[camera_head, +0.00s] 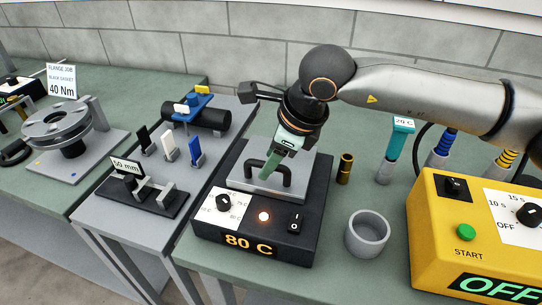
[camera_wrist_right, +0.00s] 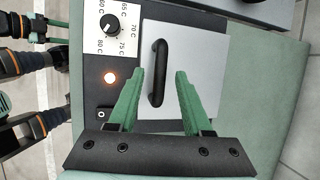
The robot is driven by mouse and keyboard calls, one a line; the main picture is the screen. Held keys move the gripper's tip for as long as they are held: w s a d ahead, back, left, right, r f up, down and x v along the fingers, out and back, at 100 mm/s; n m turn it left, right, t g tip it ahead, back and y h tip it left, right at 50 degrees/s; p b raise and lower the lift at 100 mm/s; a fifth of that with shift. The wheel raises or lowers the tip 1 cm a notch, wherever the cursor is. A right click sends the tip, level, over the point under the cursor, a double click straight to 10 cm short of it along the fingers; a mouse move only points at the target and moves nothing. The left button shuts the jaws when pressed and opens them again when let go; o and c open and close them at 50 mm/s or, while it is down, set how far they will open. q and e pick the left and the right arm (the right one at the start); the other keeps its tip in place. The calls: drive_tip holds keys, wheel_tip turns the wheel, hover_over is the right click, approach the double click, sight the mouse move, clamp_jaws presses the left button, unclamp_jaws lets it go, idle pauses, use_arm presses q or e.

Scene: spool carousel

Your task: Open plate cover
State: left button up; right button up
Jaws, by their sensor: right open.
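The plate cover (camera_head: 293,186) is a flat grey metal lid with a black arched handle (camera_head: 270,174), lying on the black heater box (camera_head: 213,248). In the right wrist view the cover (camera_wrist_right: 215,60) lies flat, with its handle (camera_wrist_right: 158,72) standing between the green fingers. My right gripper (camera_head: 270,165) is above the cover at the handle. In the wrist view my right gripper (camera_wrist_right: 158,75) is open, with its fingers on either side of the handle and gaps visible. My left gripper is not in the head view.
The heater box has a dial (camera_head: 223,201), a lit orange lamp (camera_head: 264,217) and a black switch (camera_head: 296,221). A grey cup (camera_head: 367,236), a brass cylinder (camera_head: 345,169) and a yellow timer box (camera_head: 430,235) stand to the right. A gauge stand (camera_head: 135,195) is on the left.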

clamp_jaws()
idle(1.4)
